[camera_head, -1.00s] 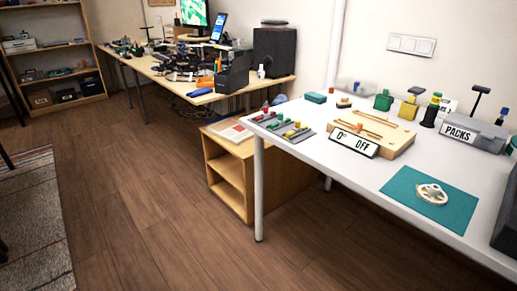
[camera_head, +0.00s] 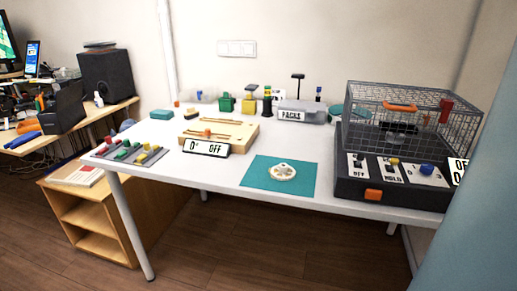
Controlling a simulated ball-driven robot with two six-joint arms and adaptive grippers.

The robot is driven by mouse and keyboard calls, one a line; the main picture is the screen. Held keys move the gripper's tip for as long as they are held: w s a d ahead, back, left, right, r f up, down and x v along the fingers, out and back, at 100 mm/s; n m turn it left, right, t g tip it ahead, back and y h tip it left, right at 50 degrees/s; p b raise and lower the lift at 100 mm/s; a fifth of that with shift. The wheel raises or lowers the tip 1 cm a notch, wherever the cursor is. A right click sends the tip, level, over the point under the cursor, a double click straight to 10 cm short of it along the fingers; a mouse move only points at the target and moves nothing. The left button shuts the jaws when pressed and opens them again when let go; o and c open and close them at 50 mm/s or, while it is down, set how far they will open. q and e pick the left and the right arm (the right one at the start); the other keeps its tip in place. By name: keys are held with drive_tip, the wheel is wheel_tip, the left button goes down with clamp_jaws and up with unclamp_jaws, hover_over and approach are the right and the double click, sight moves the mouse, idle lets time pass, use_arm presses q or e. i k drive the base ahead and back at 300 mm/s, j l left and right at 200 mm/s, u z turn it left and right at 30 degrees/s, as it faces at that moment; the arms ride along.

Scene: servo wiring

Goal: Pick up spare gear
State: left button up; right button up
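A cream, round part with small cutouts (camera_head: 282,172), which may be the spare gear, lies flat on a teal mat (camera_head: 255,184) near the front edge of the white table. Its fine shape is too small to make out, and I cannot tell whether its edge has teeth. Neither of my grippers shows in the head view.
Left of the mat are a wooden board (camera_head: 243,133) with an OFF sign (camera_head: 206,148) and a grey strip (camera_head: 108,154) with coloured pieces. A PACKS box (camera_head: 303,111) stands behind. A caged switch box (camera_head: 350,189) is at right, beside a large blue-grey surface (camera_head: 480,230).

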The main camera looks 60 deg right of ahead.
sight(283, 168)
drive_tip(key=z, duration=1.95)
